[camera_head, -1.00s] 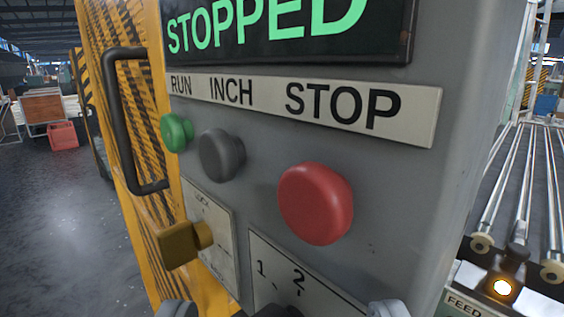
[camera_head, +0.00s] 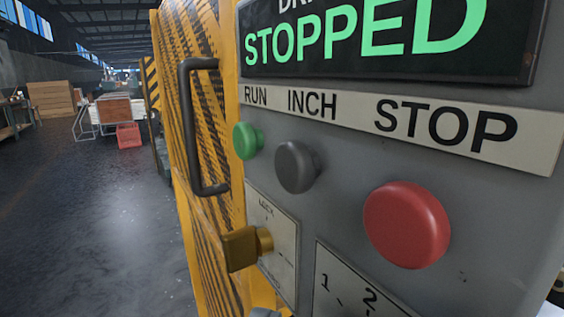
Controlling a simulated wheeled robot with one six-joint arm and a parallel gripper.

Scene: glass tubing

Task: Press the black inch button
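The dark grey-black INCH button (camera_head: 296,167) is a round mushroom knob on the grey control panel (camera_head: 330,215), under the word INCH. It stands out from the panel, between the green RUN button (camera_head: 246,140) on its left and the larger red STOP button (camera_head: 407,225) on its right. The display (camera_head: 400,40) above reads STOPPED in green. Only a small grey piece of my gripper (camera_head: 266,312) shows at the bottom edge, near the middle, below the INCH button and apart from it. The fingers look drawn together; most of them is out of frame.
A brass key or knob (camera_head: 245,247) sticks out at the lock plate, below the INCH button. A dark handle (camera_head: 190,125) stands out from the yellow-and-black striped guard on the left. A numbered plate (camera_head: 345,290) is below. Open floor (camera_head: 90,220) lies left.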

